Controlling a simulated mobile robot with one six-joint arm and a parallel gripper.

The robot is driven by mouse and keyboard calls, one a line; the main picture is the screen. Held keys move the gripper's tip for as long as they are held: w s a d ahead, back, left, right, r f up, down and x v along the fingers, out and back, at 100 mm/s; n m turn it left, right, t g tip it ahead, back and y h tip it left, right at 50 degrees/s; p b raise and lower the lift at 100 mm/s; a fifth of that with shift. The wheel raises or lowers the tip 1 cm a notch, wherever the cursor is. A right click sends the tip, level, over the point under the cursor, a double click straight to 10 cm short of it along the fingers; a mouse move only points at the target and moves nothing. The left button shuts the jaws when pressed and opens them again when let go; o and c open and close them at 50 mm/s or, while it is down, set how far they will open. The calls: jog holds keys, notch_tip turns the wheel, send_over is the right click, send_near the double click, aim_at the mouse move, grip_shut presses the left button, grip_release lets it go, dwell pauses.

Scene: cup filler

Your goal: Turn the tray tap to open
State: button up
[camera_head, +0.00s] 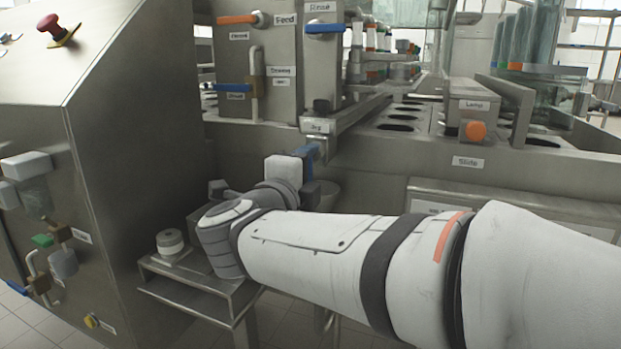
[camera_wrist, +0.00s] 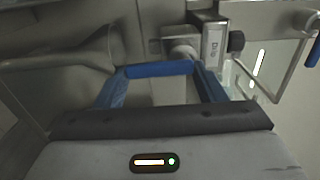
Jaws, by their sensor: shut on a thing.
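My gripper (camera_head: 308,160) reaches in at the front of the filler, below a small label plate. In the wrist view, my gripper (camera_wrist: 160,76) has its blue fingers closing in from both sides. It is shut on what looks like the tray tap's handle, a blue bar (camera_wrist: 160,68) across the fingertips. The blue of the fingers and the bar is hard to tell apart. The grey tap body (camera_wrist: 183,46) sits just beyond, beside a labelled block (camera_wrist: 214,42). My arm hides much of the area below in the head view.
A labelled cabinet (camera_head: 130,130) with a red button (camera_head: 55,28) stands left. A small stand (camera_head: 190,275) is below my wrist. Other taps have a blue handle (camera_head: 323,28) and an orange handle (camera_head: 237,19). A thin metal rail (camera_wrist: 285,75) is right of the tap.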

dwell(0.3)
jog(key=o, duration=1)
jog(key=shift+s+a, duration=0.1)
jog(key=p+v, duration=0.2)
jog(key=v, duration=0.5)
jog(key=shift+s+p, duration=0.3)
jog(key=shift+p, duration=0.05)
